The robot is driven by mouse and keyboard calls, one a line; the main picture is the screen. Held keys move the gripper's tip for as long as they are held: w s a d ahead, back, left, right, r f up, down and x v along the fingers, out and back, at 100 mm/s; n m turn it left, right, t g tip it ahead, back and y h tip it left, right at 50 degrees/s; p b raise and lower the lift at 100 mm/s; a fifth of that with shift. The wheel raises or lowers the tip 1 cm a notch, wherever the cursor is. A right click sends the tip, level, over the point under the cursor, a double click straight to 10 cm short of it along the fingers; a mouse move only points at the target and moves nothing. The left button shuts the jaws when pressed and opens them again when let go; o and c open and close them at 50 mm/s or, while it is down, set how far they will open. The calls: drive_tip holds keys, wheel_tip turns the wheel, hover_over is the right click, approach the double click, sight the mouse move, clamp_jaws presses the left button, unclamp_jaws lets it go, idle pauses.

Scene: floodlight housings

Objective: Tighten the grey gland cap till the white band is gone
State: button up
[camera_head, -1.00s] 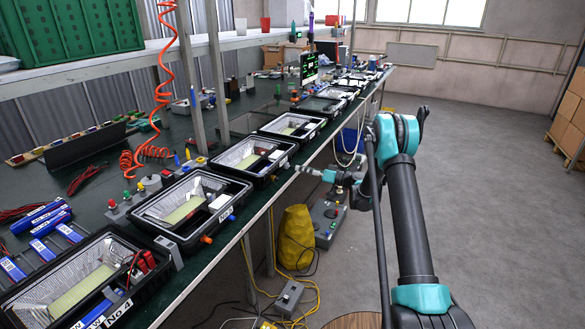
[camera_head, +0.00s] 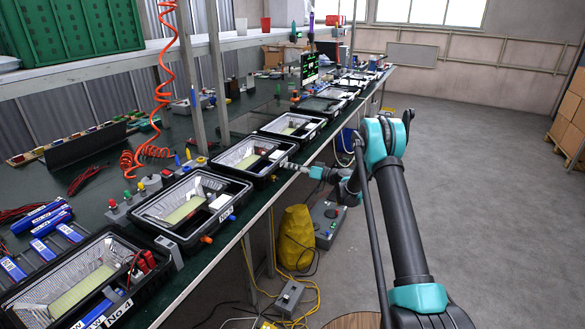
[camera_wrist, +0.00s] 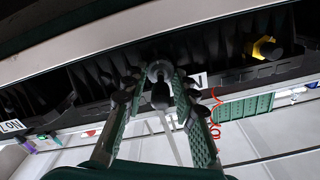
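The grey gland cap (camera_wrist: 159,72) shows in the wrist view as a round grey end on the black side wall of a floodlight housing (camera_wrist: 225,66). A dark cylindrical piece hangs just below it. My gripper (camera_wrist: 156,88) has its two green fingers spread, one on each side of the cap; I cannot tell whether either touches it. In the head view my gripper (camera_head: 292,165) reaches the aisle-side wall of a housing (camera_head: 262,178) in the row, and the cap there is too small to tell from the fingertips. I cannot make out a white band.
A yellow gland (camera_wrist: 267,48) sticks out of the wall to the right in the wrist view. In the head view, more housings line the green bench (camera_head: 60,190), one with an orange gland (camera_head: 206,239).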

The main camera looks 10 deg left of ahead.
clamp_jaws()
